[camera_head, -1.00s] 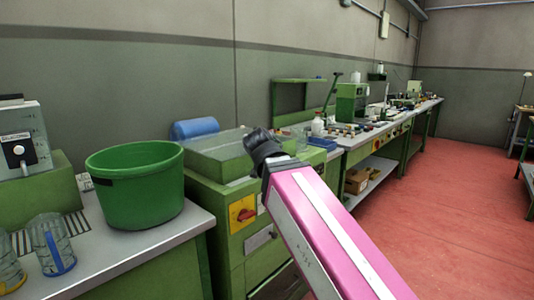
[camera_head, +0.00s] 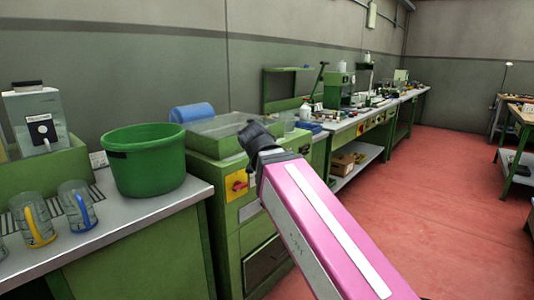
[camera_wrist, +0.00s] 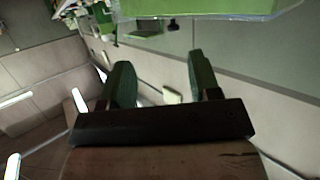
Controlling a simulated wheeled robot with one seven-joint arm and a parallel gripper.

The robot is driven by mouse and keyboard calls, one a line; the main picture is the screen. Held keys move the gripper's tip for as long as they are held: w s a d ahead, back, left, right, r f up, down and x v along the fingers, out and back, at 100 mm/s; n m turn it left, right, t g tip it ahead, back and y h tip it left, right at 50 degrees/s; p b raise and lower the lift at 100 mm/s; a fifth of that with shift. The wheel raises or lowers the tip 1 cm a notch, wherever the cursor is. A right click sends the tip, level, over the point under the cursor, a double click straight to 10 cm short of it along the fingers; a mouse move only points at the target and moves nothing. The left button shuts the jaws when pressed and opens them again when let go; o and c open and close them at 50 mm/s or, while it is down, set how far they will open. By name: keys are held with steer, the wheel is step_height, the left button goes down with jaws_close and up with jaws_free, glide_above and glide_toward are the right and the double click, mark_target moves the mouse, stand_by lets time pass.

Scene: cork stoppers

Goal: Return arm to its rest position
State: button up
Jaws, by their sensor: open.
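My pink arm with its white stripe reaches up from the bottom of the head view. Its dark end, my gripper (camera_head: 252,132), shows in front of the green machine with the shallow glass-sided top (camera_head: 222,124); I cannot tell the gap between them. In the wrist view my gripper (camera_wrist: 160,80) has its two green-grey fingers apart, with nothing between them but the distant wall and room. The wrist view looks tilted, with a green surface (camera_wrist: 200,8) along its top edge.
A green tub (camera_head: 145,165) stands on the left bench (camera_head: 150,210). Jugs with a yellow handle (camera_head: 36,222) and a blue handle (camera_head: 77,207) stand beside it. A long cluttered workbench (camera_head: 345,125) runs along the wall. Red floor (camera_head: 430,220) at the right is clear.

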steer(key=d+f+g+h, duration=0.15)
steer(key=d+f, duration=0.25)
steer(key=f, duration=0.4)
steer(key=d+f+g, duration=0.3)
steer(key=d+f, duration=0.1)
steer(key=f, duration=0.4)
steer(key=d+f+g+h, duration=0.1)
steer(key=d+f+g, duration=0.2)
steer(key=d+f, duration=0.35)
steer(key=s+d+f+g, duration=0.2)
steer(key=s+d+f, duration=0.1)
steer(key=f, duration=0.5)
steer(key=s+d+f+g+y, duration=0.1)
steer(key=s+d+f+g, duration=0.1)
steer(key=f, duration=0.6)
steer(key=s+d+f+g+y, duration=0.1)
steer(key=s+d+f+g, duration=0.2)
steer(key=f, duration=0.5)
steer(key=shift+s+d+m, duration=0.4)
steer(key=shift+s+d, duration=0.05)
steer(key=shift+s, duration=0.7)
